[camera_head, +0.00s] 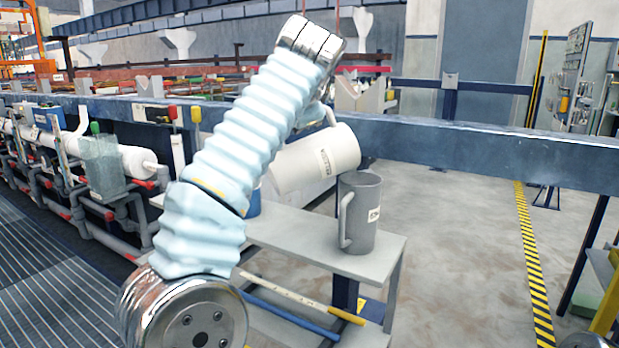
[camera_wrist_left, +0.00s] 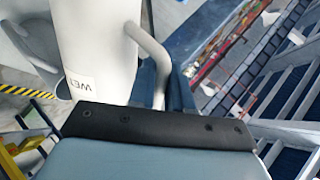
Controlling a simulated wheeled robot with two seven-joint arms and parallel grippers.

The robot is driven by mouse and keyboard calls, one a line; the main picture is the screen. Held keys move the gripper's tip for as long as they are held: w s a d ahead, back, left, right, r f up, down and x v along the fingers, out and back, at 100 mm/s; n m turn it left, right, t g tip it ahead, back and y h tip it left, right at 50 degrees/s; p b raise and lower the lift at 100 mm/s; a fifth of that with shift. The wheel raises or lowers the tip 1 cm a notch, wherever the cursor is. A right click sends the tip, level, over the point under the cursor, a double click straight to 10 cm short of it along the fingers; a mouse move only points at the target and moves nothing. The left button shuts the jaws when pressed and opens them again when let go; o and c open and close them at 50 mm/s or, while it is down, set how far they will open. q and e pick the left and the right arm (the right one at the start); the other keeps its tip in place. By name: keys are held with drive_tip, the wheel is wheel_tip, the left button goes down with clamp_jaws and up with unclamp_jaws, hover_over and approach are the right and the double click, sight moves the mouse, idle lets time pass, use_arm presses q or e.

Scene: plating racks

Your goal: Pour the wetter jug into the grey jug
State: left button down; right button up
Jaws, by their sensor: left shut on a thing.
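The wetter jug (camera_head: 315,158) is white, with a label that partly reads "WET" in the left wrist view (camera_wrist_left: 100,45). No stream of liquid shows. My right gripper is out of view.
The grey bench (camera_head: 300,232) has a bare front strip and rods on a lower shelf. A blue object (camera_head: 254,203) stands partly hidden behind my arm. A long blue beam (camera_head: 480,150) runs behind. Pipes and a rack (camera_head: 110,175) fill the left.

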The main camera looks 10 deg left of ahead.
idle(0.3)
use_arm(q)
drive_tip(key=shift+f, duration=0.1)
drive_tip(key=shift+s+a+f+n+h+b, duration=0.2)
drive_tip(key=shift+f+b, duration=0.25)
drive_tip(key=shift+b, duration=0.4)
drive_tip(key=shift+s+a+f+n+h+b, duration=0.1)
drive_tip(key=shift+a+f+h+b, duration=0.3)
drive_tip(key=shift+b, duration=0.45)
drive_tip(key=shift+s+a+f+n+t+h+b, duration=0.2)
drive_tip(key=shift+f+b, duration=0.25)
drive_tip(key=shift+b, duration=0.4)
drive_tip(key=shift+s+a+f+n+t+b, duration=0.15)
drive_tip(key=shift+f+n+t+b, duration=0.2)
drive_tip(key=shift+b, duration=0.5)
drive_tip(key=shift+s+a+f+n+t+h+b, duration=0.2)
drive_tip(key=shift+f+b, duration=0.3)
drive_tip(key=shift+b, duration=0.35)
drive_tip(key=shift+w, duration=0.1)
drive_tip(key=shift+f+b, duration=0.2)
drive_tip(key=shift+b, duration=0.1)
drive_tip(key=shift+s+a+f+n+t+h+b, duration=0.15)
drive_tip(key=shift+a+f+n+t+h+b, duration=0.25)
drive_tip(key=shift+b, duration=0.9)
drive_tip(key=shift+s+a+f+n+t+h+b, duration=0.15)
drive_tip(key=shift+f+n+t+b, duration=0.4)
drive_tip(key=shift+b, duration=0.75)
